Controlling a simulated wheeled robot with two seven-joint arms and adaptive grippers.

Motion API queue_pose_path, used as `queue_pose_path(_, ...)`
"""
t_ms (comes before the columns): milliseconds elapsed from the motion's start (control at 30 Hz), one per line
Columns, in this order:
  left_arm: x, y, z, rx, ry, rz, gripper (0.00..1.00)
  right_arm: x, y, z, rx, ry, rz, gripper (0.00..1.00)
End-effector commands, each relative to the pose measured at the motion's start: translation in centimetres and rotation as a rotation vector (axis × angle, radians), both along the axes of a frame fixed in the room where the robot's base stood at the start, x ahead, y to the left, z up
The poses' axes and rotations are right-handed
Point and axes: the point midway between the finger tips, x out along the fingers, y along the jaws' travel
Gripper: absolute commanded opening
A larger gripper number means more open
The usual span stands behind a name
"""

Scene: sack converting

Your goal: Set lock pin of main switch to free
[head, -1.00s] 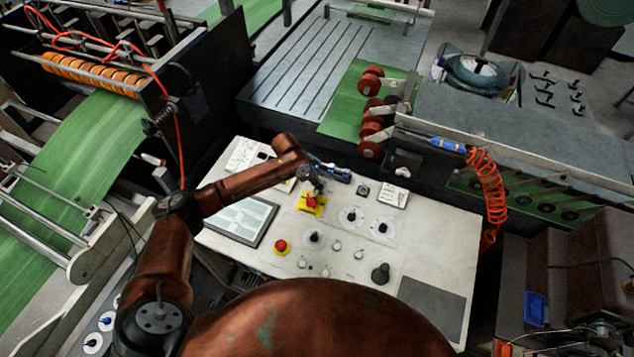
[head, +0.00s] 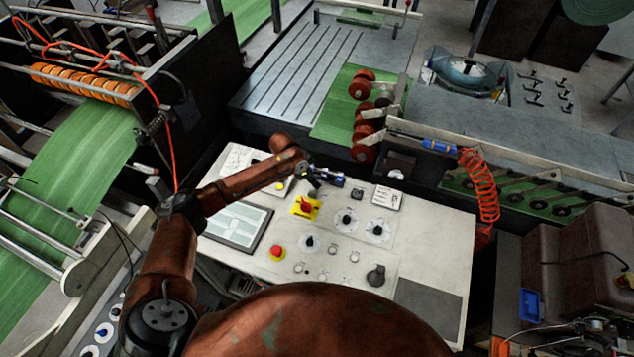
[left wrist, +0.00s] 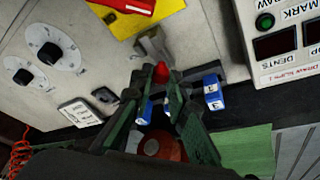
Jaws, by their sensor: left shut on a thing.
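The main switch (head: 306,205) has a red handle on a yellow plate on the pale control panel. Part of its red handle (left wrist: 130,4) and the yellow plate (left wrist: 170,10) show at the top of the left wrist view. A grey block (left wrist: 152,45) sits beside the plate. A small red knob (left wrist: 161,73), apparently the lock pin's, is between my left fingertips, next to the block. My left gripper (head: 316,183) is shut on it; in the left wrist view its green fingers (left wrist: 160,88) cover the pin below the knob. My right gripper is not in view.
Blue labelled pieces (left wrist: 212,92) are close to the fingers. The panel (head: 395,255) also carries a red stop button (head: 277,252), round dials (head: 347,220), a black knob (head: 376,275) and a screen (head: 238,225). A coiled red hose (head: 480,185) hangs at right.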

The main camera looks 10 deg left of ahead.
Motion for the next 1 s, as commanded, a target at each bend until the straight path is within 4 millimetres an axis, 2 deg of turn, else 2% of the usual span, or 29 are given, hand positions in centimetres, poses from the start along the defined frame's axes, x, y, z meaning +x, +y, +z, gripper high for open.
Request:
queue_pose_path(267,0.2,0.0,0.2,-0.002,-0.006,0.002,0.32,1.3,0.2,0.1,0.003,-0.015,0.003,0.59)
queue_pose_path(633,0.1,0.2,0.7,-0.001,-0.005,0.002,0.33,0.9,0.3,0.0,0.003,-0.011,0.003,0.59)
queue_pose_path(767,-0.4,0.7,2.4,-0.001,-0.007,0.0,0.33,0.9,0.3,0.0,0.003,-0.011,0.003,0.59)
queue_pose_path(1000,-1.6,2.2,7.1,0.0,-0.008,-0.001,0.33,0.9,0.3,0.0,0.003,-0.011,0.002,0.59)
